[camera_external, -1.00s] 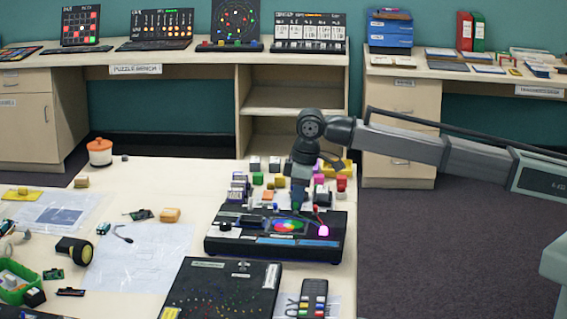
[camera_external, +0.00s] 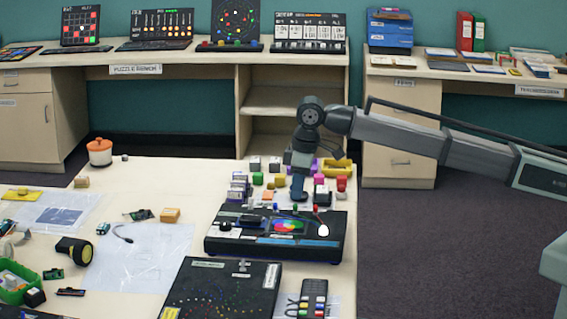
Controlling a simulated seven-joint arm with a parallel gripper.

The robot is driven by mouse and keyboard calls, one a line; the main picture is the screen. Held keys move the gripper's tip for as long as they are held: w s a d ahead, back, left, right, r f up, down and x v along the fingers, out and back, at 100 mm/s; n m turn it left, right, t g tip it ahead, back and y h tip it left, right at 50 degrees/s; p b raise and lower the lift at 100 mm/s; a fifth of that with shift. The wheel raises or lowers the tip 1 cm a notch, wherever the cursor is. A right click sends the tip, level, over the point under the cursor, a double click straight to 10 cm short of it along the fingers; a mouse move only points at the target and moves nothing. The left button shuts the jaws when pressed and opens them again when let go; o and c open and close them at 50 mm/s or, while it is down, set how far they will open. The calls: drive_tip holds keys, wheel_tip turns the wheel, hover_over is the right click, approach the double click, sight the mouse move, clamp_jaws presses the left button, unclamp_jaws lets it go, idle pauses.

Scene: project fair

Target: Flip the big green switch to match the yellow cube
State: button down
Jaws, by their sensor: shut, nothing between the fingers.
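A black console (camera_external: 262,244) stands near the table's right edge, with a multicolour disc (camera_external: 287,226), a dark knob (camera_external: 225,226) and small coloured-tipped switches along its back. A green-tipped switch (camera_external: 295,208) is near the middle of that row; its exact tilt is too small to tell. A round lamp (camera_external: 323,231) at the console's right is white. A yellow cube (camera_external: 280,182) sits behind the console among other coloured cubes. My gripper (camera_external: 299,196) points down, shut and empty, just above and behind the switch row. I cannot tell whether it touches a switch.
Green (camera_external: 257,178), pink (camera_external: 319,179) and red (camera_external: 341,184) cubes crowd the area behind the console. A yellow holder (camera_external: 337,166) stands close behind my gripper. A dotted black board (camera_external: 222,290) and a remote (camera_external: 313,297) lie in front.

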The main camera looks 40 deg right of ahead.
drive_tip(key=shift+w+d+r, duration=0.1)
drive_tip(key=shift+d+r, duration=0.05)
drive_tip(key=shift+r, duration=1.85)
